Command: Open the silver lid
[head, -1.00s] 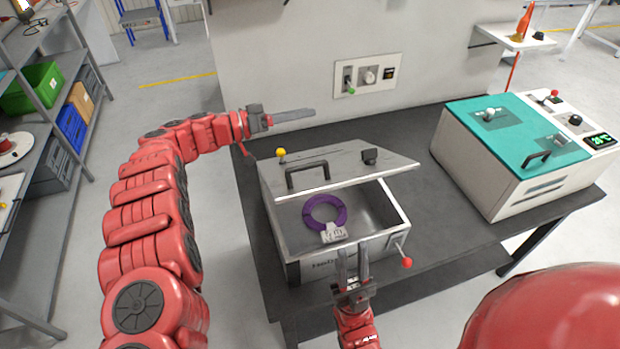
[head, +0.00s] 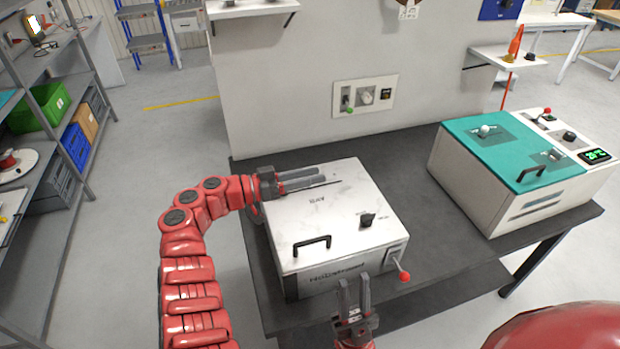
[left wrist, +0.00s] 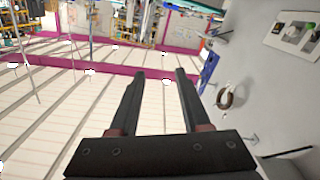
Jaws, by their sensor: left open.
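The silver lid (head: 335,205) lies flat and shut on the box (head: 335,279) on the dark table. A black handle (head: 312,243) is at its front left and a black knob (head: 367,220) at its front right. My left gripper (head: 322,180) is over the lid's back left part, its fingers pointing right; whether it touches the lid I cannot tell. The left wrist view shows its fingers (left wrist: 158,75) apart with nothing between them. My right gripper (head: 354,283) is open and empty, just in front of the box. The box's inside is hidden.
A red-tipped lever (head: 404,276) sticks out at the box's front right. A teal-lidded machine (head: 510,205) stands at the table's right. A wall panel with switches (head: 365,95) is behind the table. Bare table (head: 440,235) lies between the two boxes.

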